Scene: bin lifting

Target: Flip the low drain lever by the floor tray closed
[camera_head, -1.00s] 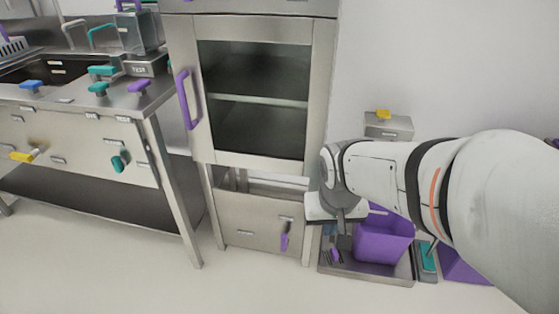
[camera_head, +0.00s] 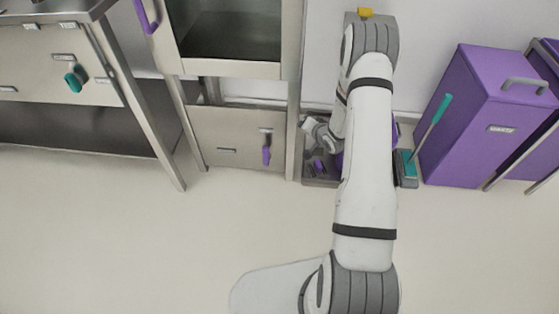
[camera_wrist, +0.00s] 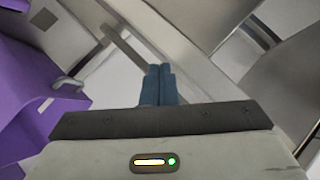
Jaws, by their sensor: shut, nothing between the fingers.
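I cannot make the lever out in the wrist view. The floor tray (camera_head: 320,182) lies on the floor by the wall, partly covered by my arm. My gripper's blue fingers (camera_wrist: 158,85) are shut together and empty in the wrist view. In the head view my wrist is over the tray, right of the lever and apart from it; the fingertips cannot be clearly made out there.
A steel post (camera_head: 293,110) stands between lever and tray. A purple bucket (camera_head: 338,160) is mostly hidden behind my arm. A teal-handled brush (camera_head: 431,130) and a purple waste bin (camera_head: 480,120) stand on the right. The front floor is clear left of my arm.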

